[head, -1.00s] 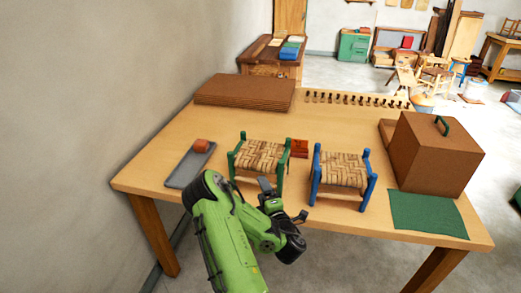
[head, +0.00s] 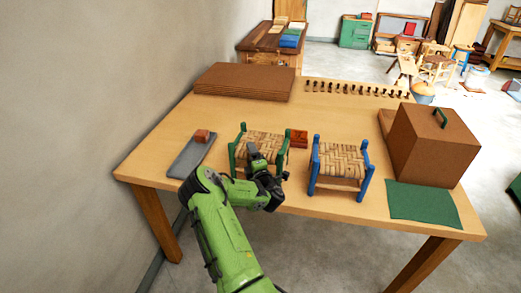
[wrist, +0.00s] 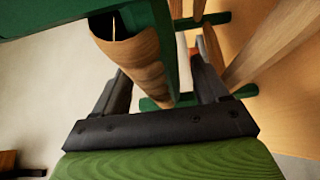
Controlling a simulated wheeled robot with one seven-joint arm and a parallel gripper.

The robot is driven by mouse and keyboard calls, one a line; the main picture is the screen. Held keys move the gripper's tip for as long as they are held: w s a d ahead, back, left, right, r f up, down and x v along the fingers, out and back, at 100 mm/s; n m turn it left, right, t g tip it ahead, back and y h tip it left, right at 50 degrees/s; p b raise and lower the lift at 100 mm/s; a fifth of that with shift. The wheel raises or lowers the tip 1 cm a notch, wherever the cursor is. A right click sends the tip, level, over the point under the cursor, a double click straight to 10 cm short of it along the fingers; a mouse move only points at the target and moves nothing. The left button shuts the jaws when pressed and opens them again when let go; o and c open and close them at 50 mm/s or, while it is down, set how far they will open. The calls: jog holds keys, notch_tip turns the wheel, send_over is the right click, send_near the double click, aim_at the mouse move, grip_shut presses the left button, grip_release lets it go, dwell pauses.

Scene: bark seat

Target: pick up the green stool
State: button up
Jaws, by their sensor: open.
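The green stool (head: 262,144) stands upright on the table, with green posts and a woven bark seat. My gripper (head: 266,168) is at its near side, overlapping the front edge and hiding part of the front. In the wrist view my open gripper (wrist: 162,68) has its two dark fingers spread. A tan rounded seat edge or rail and a green part of the stool (wrist: 163,40) show between and just beyond them. I cannot tell whether the fingers touch the stool.
A similar blue stool (head: 341,160) stands close on the right. A small red-brown block (head: 299,137) sits between them. A grey tray (head: 188,160) with an orange-brown block is left. A brown box (head: 432,145) and green mat (head: 422,204) are right. Brown sheets (head: 243,80) lie behind.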

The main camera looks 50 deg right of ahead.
grip_shut()
